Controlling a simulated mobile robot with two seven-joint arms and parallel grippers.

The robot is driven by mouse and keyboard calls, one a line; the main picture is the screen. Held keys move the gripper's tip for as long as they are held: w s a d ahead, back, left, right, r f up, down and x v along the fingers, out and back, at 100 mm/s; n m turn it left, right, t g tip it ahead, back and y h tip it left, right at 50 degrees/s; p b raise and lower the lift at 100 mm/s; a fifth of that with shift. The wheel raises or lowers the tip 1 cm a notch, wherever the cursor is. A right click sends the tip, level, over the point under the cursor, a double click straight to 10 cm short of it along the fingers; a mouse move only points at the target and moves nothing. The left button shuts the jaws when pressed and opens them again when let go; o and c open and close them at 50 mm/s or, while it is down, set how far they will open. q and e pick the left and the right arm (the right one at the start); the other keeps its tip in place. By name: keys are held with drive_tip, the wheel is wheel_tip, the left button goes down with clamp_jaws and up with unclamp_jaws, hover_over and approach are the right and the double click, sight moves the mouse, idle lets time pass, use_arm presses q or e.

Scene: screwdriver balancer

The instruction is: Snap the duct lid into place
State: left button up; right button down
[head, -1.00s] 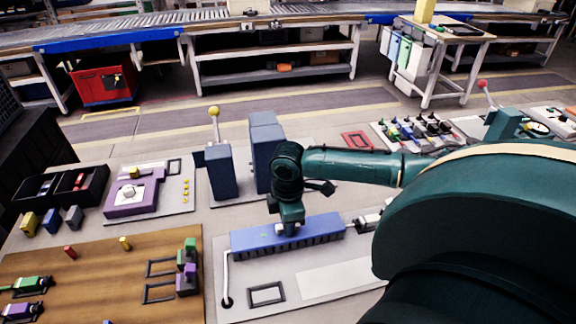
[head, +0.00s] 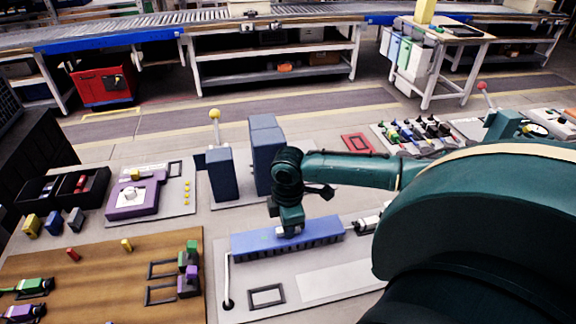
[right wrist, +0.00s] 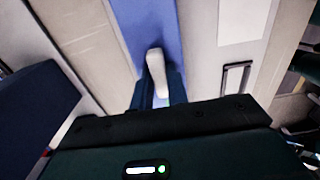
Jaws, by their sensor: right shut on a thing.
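The duct lid (head: 262,238) is a long blue strip in the lower middle of the head view. It lies along the top of the slotted duct (head: 290,251); I cannot tell whether its edges are seated. My right gripper (head: 289,232) points down at the middle of the strip and is shut on it. The grip itself is mostly hidden. My left gripper is not in view.
A grey panel (head: 335,280) carries the duct, with a white cable (head: 227,280) at its left end. Blue blocks (head: 265,155) stand behind. A wooden board (head: 95,275) with small parts lies left. My right arm hides the right foreground.

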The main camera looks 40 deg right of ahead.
drive_tip(key=c, duration=1.3)
unclamp_jaws()
drive_tip(key=shift+s+f, duration=0.1)
drive_tip(key=shift+f, duration=0.05)
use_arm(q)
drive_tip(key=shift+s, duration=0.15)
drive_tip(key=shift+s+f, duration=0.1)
use_arm(e)
wheel_tip(320, 180, up, 4)
drive_tip(key=shift+f, duration=0.2)
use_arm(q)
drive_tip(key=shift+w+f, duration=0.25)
use_arm(e)
wheel_tip(320, 180, up, 10)
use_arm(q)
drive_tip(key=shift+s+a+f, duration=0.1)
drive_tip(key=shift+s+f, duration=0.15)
use_arm(e)
drive_tip(key=shift+f, duration=0.1)
